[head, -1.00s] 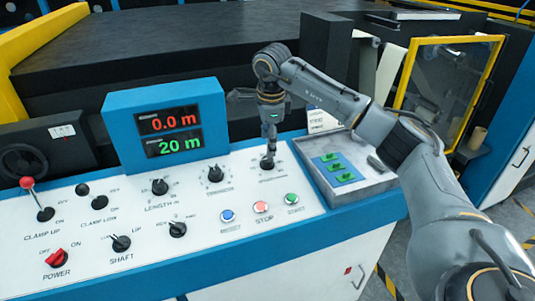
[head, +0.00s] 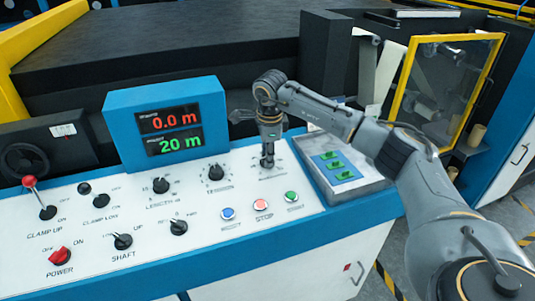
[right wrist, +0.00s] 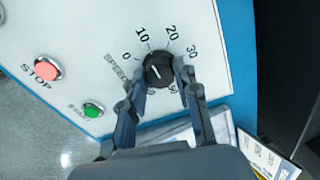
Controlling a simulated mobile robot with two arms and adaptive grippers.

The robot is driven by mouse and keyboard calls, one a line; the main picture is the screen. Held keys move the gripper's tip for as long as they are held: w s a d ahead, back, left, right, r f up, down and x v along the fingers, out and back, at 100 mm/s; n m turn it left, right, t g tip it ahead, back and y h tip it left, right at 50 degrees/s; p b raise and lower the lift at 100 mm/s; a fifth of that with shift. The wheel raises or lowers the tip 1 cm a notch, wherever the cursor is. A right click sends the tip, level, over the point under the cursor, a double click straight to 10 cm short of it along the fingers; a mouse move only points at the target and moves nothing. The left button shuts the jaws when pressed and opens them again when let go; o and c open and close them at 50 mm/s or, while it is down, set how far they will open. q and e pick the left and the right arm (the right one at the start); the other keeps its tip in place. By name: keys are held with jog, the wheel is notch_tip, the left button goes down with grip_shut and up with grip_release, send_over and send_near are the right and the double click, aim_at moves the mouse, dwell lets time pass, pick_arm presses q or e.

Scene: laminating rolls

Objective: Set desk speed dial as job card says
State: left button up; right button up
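The speed dial (right wrist: 158,68) is a black knob with a small white mark, set in a printed scale showing 0, 10, 20 and 30. I cannot tell for sure which number the mark faces. My right gripper (right wrist: 162,78) has its fingers on both sides of the knob, seemingly touching it. In the head view my right gripper (head: 267,164) points down onto the dial at the right end of the white desk (head: 205,262) and hides most of it. My left gripper is out of view.
A display (head: 168,125) reads 0.0 m in red and 20 m in green. Left of my gripper are other black knobs (head: 215,172). In front are blue, red (head: 261,204) and green buttons. A grey tray (head: 375,182) with green items lies to the right.

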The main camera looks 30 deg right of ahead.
jog(key=shift+m, duration=0.4)
grip_shut()
jog(key=m, duration=0.5)
jog(key=shift+m, duration=0.3)
jog(key=m, duration=1.3)
jog(key=shift+m, duration=0.3)
jog(key=m, duration=0.6)
jog(key=shift+m+y, duration=0.3)
jog(key=o, duration=1.1)
grip_release()
